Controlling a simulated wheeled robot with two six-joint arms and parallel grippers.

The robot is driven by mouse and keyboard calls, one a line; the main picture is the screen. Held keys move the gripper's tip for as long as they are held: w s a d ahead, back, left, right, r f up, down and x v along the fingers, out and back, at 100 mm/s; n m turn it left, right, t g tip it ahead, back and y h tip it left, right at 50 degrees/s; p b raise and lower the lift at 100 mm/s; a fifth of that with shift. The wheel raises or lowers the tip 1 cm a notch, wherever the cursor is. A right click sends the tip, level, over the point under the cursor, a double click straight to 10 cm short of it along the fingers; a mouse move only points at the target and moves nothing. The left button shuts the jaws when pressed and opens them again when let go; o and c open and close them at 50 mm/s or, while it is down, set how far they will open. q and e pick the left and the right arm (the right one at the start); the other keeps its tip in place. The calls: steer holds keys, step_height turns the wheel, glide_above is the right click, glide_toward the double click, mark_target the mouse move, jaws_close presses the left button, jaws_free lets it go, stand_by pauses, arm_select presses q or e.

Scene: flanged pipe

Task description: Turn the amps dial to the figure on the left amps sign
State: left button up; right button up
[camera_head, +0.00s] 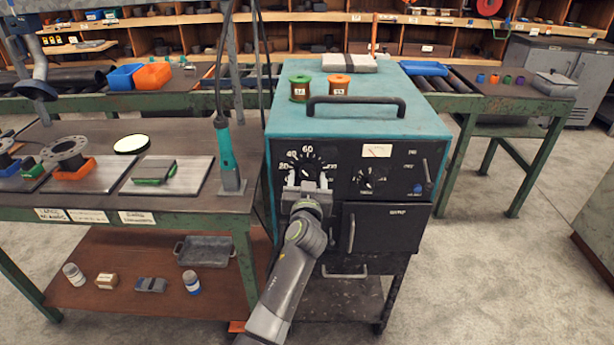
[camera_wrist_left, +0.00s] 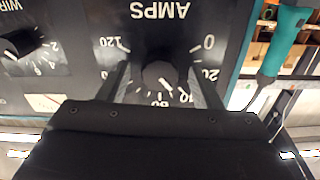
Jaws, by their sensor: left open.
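The amps dial (camera_head: 309,170) is a round black knob on the dark front panel of the teal machine (camera_head: 350,110), with white figures around it. In the left wrist view, upside down, the dial (camera_wrist_left: 158,73) has a white mark that seems to point towards the 40. My left gripper (camera_head: 307,181) is in front of the dial, open, with one finger on each side of the knob; I cannot tell whether they touch it. White signs sit on the left table's front edge: a left one (camera_head: 51,214), a middle one (camera_head: 88,216) and a right one (camera_head: 136,217). Their figures are too small to read.
A second, smaller dial (camera_head: 370,178) labelled for wire sits right of the amps dial. A teal-handled torch (camera_head: 226,158) stands left of the machine. A black door with a handle (camera_head: 385,230) is below. Green (camera_head: 300,88) and orange (camera_head: 340,85) spools stand on top.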

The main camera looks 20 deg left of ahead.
arm_select(q)
steer(key=c, duration=1)
arm_select(e)
steer(key=shift+s+d, duration=0.15)
steer(key=shift+s, duration=0.15)
arm_select(q)
steer(key=shift+m, duration=0.3)
steer(key=m, duration=0.3)
steer(key=shift+r+m+p, duration=0.1)
steer(key=shift+m+p, duration=0.35)
steer(key=shift+m, duration=1.55)
arm_select(e)
steer(key=shift+w+a+r, duration=0.15)
steer(key=shift+a+r, duration=0.05)
steer(key=shift+r, duration=0.25)
steer(key=shift+d, duration=0.1)
